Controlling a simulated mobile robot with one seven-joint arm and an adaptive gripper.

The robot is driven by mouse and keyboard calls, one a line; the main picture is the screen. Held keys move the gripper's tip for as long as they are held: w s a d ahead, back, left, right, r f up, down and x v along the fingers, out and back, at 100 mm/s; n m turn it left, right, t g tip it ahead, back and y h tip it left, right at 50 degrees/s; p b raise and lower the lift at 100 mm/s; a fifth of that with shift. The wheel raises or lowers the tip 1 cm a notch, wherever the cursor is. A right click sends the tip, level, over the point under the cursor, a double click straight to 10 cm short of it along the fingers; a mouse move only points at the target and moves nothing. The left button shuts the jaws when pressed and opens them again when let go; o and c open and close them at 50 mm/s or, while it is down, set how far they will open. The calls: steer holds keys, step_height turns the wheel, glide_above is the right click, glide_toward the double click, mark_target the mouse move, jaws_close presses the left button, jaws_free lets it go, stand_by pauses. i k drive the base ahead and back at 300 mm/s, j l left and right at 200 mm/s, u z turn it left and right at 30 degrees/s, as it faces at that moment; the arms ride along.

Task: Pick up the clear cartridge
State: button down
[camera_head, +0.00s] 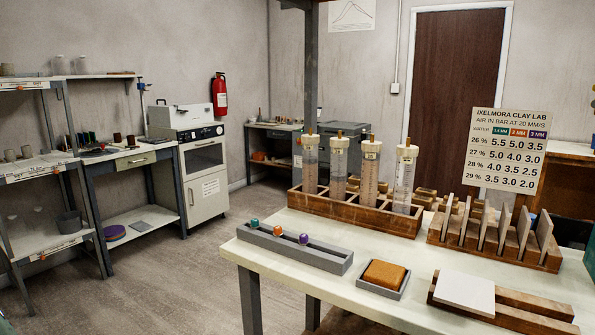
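Several clear tube-shaped cartridges with cream caps and brown tips stand upright in a wooden rack (340,211) on the pale table. The leftmost cartridge (310,166) and the one beside it (339,168) look greyish. The third cartridge (369,178) looks pinkish-brown inside. The rightmost cartridge (403,186) looks clearest and has dark marks along its wall. Their lower ends are hidden by the rack's front wall. I cannot tell which one the task means. My gripper is not in view.
A grey holder (290,249) with teal, orange and purple pieces lies in front. An orange-brown block (384,274) sits in a small tray. A slotted wooden rack (490,245) and a sign (508,149) stand right. Open floor (170,285) lies left of the table.

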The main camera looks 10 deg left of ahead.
mark_target(338, 155)
steer(key=i+l+u, duration=0.9)
steer(key=l, duration=0.2)
steer(key=k, duration=0.1)
